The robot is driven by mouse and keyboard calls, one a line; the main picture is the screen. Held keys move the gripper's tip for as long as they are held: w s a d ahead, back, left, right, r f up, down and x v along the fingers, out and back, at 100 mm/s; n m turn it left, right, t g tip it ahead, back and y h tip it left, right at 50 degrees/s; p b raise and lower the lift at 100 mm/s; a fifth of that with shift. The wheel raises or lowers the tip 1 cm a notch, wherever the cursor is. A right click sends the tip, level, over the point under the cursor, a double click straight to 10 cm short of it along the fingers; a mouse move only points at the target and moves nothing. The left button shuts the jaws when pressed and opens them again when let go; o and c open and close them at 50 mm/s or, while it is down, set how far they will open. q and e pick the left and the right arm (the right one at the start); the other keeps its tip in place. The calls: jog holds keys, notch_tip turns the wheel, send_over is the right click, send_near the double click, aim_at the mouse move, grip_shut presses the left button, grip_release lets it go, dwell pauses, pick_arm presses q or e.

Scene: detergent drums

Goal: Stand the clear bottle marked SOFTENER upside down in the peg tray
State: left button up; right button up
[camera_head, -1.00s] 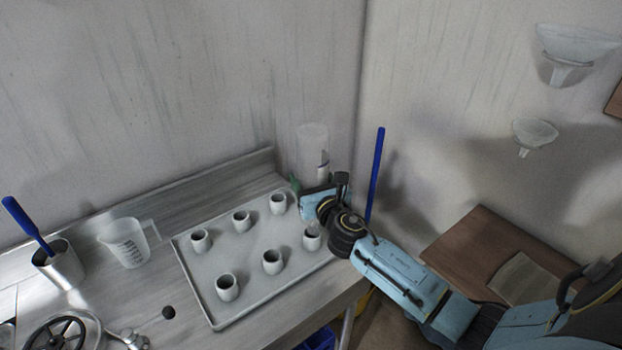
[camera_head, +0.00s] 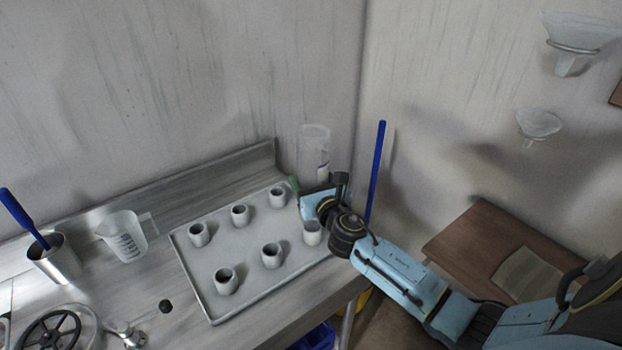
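The clear bottle (camera_head: 313,145) is at the far right corner of the peg tray, with its broad closed end up. A small dark mark shows on its side, but I cannot read the word. My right gripper (camera_head: 323,184) is around its lower part and appears shut on it; the fingers are partly hidden. The bottle's lower end is hidden behind the gripper. The grey peg tray (camera_head: 207,303) lies on the bench and carries several white hollow pegs, such as the near right peg (camera_head: 312,235). My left gripper is not in view.
A measuring jug (camera_head: 122,238) and a metal cup (camera_head: 55,262) with a blue-handled tool stand left of the tray. A blue rod (camera_head: 376,170) stands upright right of the bottle. A small green thing (camera_head: 294,184) is beside the gripper. A wooden board (camera_head: 470,240) lies at right.

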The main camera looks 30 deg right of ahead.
jog(key=shift+f+b, duration=0.7)
jog(key=shift+f, duration=0.2)
jog(key=o, duration=1.1)
jog(key=shift+c, duration=0.2)
jog(key=s+a, duration=0.2)
jog(key=s, duration=1.1)
jog(key=shift+a, duration=0.2)
jog(key=shift+s, duration=0.15)
